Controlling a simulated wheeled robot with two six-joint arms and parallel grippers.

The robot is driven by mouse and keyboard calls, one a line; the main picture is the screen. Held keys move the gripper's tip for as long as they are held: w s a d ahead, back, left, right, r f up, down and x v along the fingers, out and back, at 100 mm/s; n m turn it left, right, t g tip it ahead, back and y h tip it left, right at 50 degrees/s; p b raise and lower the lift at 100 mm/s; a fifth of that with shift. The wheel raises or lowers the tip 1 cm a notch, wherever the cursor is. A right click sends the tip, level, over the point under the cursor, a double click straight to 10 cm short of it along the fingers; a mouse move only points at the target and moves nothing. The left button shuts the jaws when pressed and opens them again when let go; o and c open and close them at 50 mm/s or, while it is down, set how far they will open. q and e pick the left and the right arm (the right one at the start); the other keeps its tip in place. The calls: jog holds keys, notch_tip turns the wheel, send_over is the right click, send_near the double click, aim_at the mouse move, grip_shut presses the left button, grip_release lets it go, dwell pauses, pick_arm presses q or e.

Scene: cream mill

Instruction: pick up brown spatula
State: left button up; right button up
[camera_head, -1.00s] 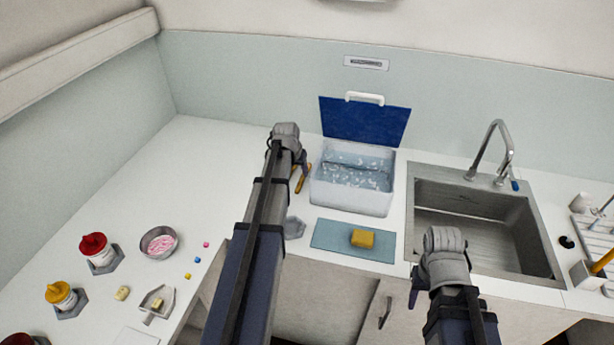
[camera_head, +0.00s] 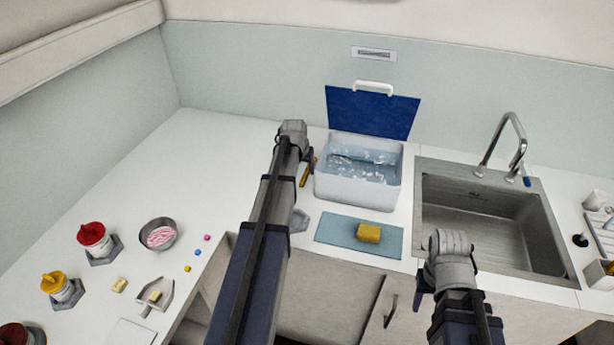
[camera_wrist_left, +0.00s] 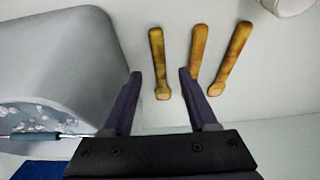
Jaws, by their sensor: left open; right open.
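Three brown wooden handles, which look like spatulas, lie side by side on the white counter in the left wrist view: a left one (camera_wrist_left: 159,62), a middle one (camera_wrist_left: 197,55) and a right one (camera_wrist_left: 235,58). My left gripper (camera_wrist_left: 159,75) is open and empty, its two fingers on either side of the left handle in the picture; I cannot tell how high it is above it. In the head view a brown handle (camera_head: 305,178) shows beside my left gripper (camera_head: 309,158), partly hidden by the arm. My right gripper (camera_head: 418,290) is open near the counter's front edge.
An ice box (camera_head: 358,188) with a raised blue lid (camera_head: 372,112) stands close right of the left gripper. A yellow sponge (camera_head: 368,233) lies on a blue mat (camera_head: 332,232). The sink (camera_head: 490,230) is further right. Counter left of the arm has free room.

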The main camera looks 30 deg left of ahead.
aim_at(305, 175)
pick_arm(q)
jog(key=b+x, duration=0.2)
jog(key=x, duration=0.1)
jog(key=shift+w+f+b, duration=0.1)
jog(key=shift+f+b, duration=0.25)
jog(key=shift+f, duration=0.05)
jog(key=shift+r, duration=0.1)
grip_shut()
